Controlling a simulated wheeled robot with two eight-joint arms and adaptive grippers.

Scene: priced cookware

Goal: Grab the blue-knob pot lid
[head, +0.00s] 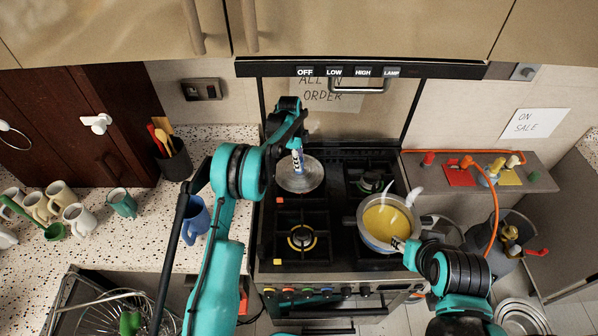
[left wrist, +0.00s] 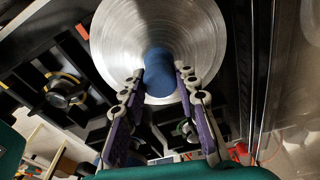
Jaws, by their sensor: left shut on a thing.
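The silver pot lid (head: 300,181) is over the back left burner of the stove; I cannot tell whether it rests there or hangs above. Its blue knob (left wrist: 158,75) shows in the left wrist view, between the two fingers of my left gripper (left wrist: 161,80). That gripper (head: 297,160) is shut on the knob, reaching down from above in the head view. The lid's ringed face (left wrist: 115,35) fills the top middle of the left wrist view. My right gripper (head: 402,244) is low at the near right side of a pot; its fingers are mostly hidden.
The pot with yellow contents (head: 387,222) stands on the front right burner. The front left burner (head: 302,237) is bare. A blue mug (head: 195,218), a utensil holder (head: 175,161) and several cups are on the left counter. Cupboards (head: 350,30) overhang the stove.

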